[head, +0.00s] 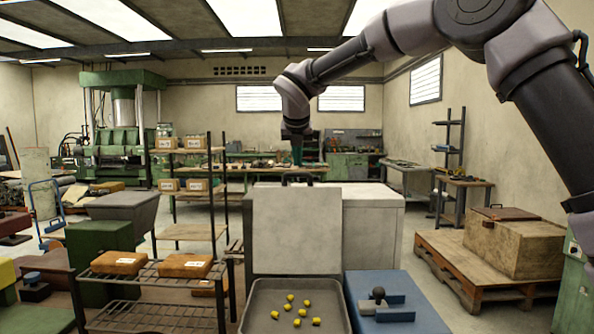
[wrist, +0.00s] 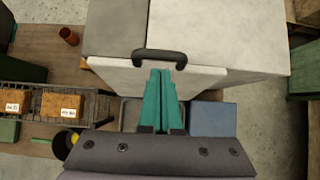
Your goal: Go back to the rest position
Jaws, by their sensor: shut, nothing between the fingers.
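My gripper (head: 297,158) hangs from my raised arm with its fingers pointing down, in front of the back wall in the head view. Its green fingers (wrist: 160,90) lie together in the wrist view, with nothing between them. A dark handle (head: 297,178) stands at the top edge of an upright pale panel (head: 297,230). The fingertips appear just above this handle in the head view and overlap it in the wrist view (wrist: 160,55); I cannot tell the gap between them.
A grey tray (head: 258,322) with several yellow pieces (head: 301,312) lies in front of the panel. A blue block (head: 425,318) with grey parts stands at its right. A wire rack (head: 150,318) with orange-brown packs is at left. A wooden crate (head: 515,248) sits on a pallet at right.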

